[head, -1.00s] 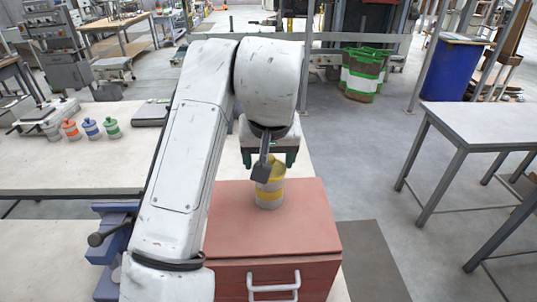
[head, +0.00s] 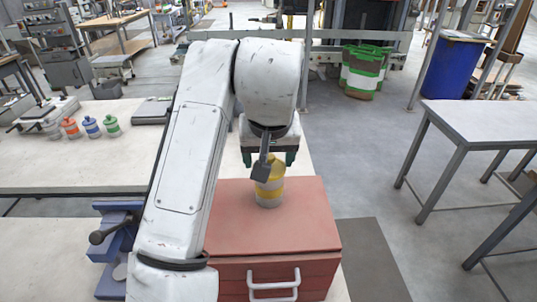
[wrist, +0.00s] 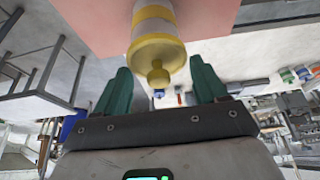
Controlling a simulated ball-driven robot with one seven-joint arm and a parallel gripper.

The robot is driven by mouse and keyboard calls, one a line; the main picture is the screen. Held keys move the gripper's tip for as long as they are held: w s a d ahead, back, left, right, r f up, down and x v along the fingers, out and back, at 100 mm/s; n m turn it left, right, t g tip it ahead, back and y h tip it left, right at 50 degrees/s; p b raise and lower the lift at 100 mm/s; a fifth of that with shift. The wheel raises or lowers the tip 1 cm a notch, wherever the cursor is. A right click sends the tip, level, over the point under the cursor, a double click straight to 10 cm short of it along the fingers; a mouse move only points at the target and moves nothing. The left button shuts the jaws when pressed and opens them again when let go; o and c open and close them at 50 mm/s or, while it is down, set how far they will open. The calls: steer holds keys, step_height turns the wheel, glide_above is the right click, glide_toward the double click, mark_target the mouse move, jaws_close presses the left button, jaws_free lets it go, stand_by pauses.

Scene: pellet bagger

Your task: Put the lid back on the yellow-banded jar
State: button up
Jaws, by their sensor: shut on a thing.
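The yellow-banded jar (head: 269,199) stands upright on the red toolbox top, below my gripper (head: 269,161). Its yellow lid (head: 276,163) is at the jar's mouth, partly hidden by a dark part of my gripper. In the wrist view the lid (wrist: 158,50), with its small knob pointing toward my palm, lies between the two green fingers of my gripper (wrist: 159,68).
The red toolbox (head: 305,225) has a pale handle in front. Several lidded jars with orange (head: 70,127), blue and green bands stand on the pale bench (head: 60,170) at left. A blue vise (head: 112,225) is at the bench's front. A grey table (head: 490,125) stands right, across open floor.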

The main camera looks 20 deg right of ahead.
steer(key=o, duration=1.1)
steer(key=shift+r+p, duration=2.05)
steer(key=shift+r, duration=1.45)
jaws_close()
steer(key=shift+f, duration=0.2)
